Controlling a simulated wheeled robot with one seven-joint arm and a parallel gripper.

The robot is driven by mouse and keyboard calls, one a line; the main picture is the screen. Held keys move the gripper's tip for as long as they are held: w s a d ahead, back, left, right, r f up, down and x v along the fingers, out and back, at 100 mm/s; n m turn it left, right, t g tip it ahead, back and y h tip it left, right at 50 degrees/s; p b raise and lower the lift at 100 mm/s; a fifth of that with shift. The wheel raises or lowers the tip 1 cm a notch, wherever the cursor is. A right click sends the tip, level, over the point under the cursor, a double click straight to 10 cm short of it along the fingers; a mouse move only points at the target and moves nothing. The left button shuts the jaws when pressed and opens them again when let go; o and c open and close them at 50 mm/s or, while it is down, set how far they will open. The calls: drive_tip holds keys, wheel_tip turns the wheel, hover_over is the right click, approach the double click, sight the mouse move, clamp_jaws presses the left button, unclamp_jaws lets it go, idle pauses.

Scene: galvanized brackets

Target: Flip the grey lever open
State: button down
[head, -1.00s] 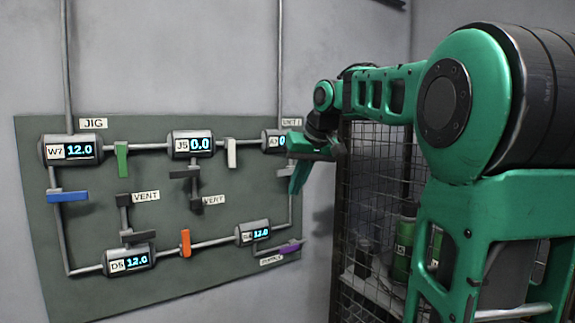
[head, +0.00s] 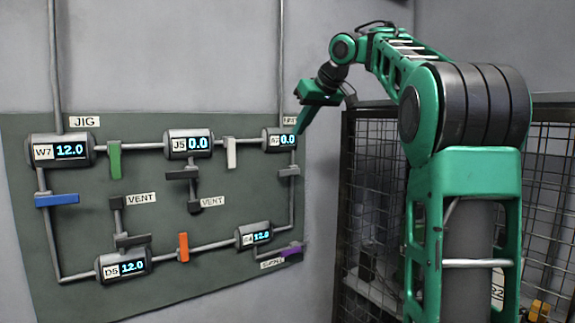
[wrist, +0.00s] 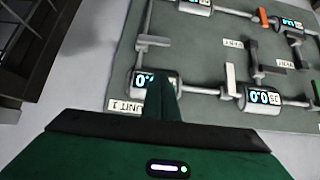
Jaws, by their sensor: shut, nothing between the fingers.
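A grey lever (head: 288,171) sits on the right-hand vertical pipe of the wall panel (head: 215,265), lying across the pipe. It also shows in the wrist view (wrist: 153,40), above my fingers. A paler, whitish-grey lever (head: 231,153) stands upright across the top pipe; the wrist view shows it too (wrist: 231,78). My gripper (head: 299,129) is shut and empty, pointing down by the right-hand top gauge (head: 279,139), above the grey lever and apart from it. In the wrist view its fingers (wrist: 163,98) partly cover that gauge.
Other levers are green (head: 115,159), blue (head: 57,200), orange (head: 183,247) and purple (head: 291,250). Several dark grey levers sit on the vent and inner pipes. A mesh cage (head: 365,210) stands right of the panel. The space before the panel looks clear.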

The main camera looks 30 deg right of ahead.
hover_over(288, 172)
drive_tip(key=s+a, duration=0.1)
drive_tip(key=a, duration=0.1)
wheel_tip(288, 172, down, 8)
drive_tip(key=f, duration=0.1)
drive_tip(key=shift+s+d+f, duration=0.15)
drive_tip(key=shift+f, duration=0.35)
drive_tip(key=shift+s+d+f, duration=0.1)
drive_tip(key=shift+d+f, duration=0.05)
drive_tip(key=shift+f, duration=0.35)
